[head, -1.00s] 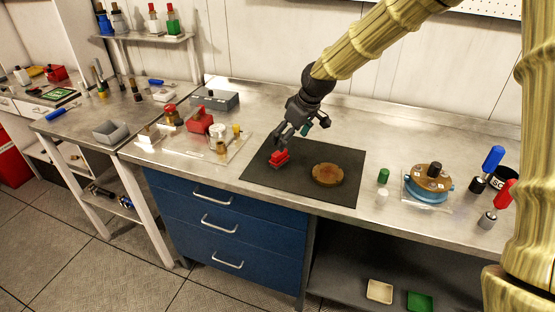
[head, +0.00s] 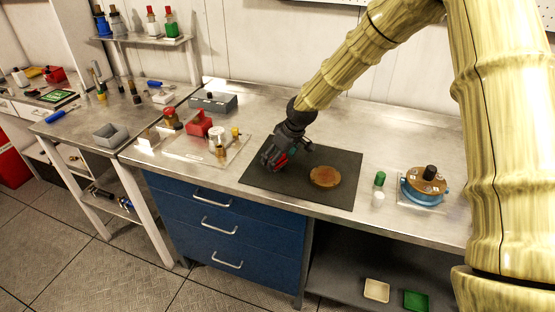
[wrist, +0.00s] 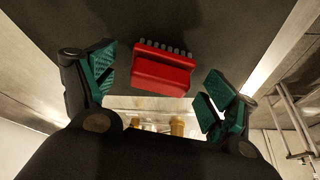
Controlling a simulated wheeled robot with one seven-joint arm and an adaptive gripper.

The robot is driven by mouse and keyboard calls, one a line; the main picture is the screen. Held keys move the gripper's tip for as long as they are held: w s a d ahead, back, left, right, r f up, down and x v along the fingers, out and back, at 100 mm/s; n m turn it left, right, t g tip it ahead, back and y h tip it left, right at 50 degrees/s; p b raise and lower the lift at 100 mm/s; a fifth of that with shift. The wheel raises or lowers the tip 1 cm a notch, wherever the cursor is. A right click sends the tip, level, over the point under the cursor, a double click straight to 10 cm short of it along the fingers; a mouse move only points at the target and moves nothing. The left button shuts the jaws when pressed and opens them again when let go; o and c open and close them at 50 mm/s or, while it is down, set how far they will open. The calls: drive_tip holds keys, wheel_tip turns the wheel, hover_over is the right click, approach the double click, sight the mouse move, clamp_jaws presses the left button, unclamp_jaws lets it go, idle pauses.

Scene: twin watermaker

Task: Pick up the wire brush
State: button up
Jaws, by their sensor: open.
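The wire brush is a red block with a row of grey bristle tufts along one edge. In the wrist view the wire brush (wrist: 162,70) lies on the dark mat, between and a little beyond my two green-padded fingers. My gripper (wrist: 158,92) is open, with one finger to each side of the brush and a gap on both sides. In the head view my gripper (head: 274,158) is low over the left part of the black mat (head: 300,196) and hides most of the brush; only a bit of red shows.
A round brown disc (head: 325,177) lies on the mat right of my gripper. A clear plate (head: 190,153) with red and brass parts is to the left. A green cylinder (head: 380,178) and a blue round device (head: 424,187) stand to the right. The bench behind the mat is clear.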

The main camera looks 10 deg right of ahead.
drive_tip(key=shift+w+a+f, duration=0.1)
drive_tip(key=shift+w+f, duration=0.05)
drive_tip(key=shift+f, duration=0.35)
drive_tip(key=c, duration=1.2)
drive_tip(key=shift+r, duration=0.15)
drive_tip(key=shift+c, duration=0.2)
drive_tip(key=shift+r+b, duration=0.3)
drive_tip(key=shift+r, duration=0.25)
drive_tip(key=shift+w+r+b, duration=0.1)
drive_tip(key=shift+r+b, duration=0.3)
drive_tip(key=shift+r, duration=0.5)
drive_tip(key=s+a+r+b, duration=0.1)
drive_tip(key=s+a+b, duration=0.1)
drive_tip(key=s, duration=0.6)
drive_tip(key=s+a+r+b, duration=0.1)
drive_tip(key=s, duration=0.6)
drive_tip(key=shift+s+a+b, duration=0.35)
drive_tip(key=shift+b, duration=0.05)
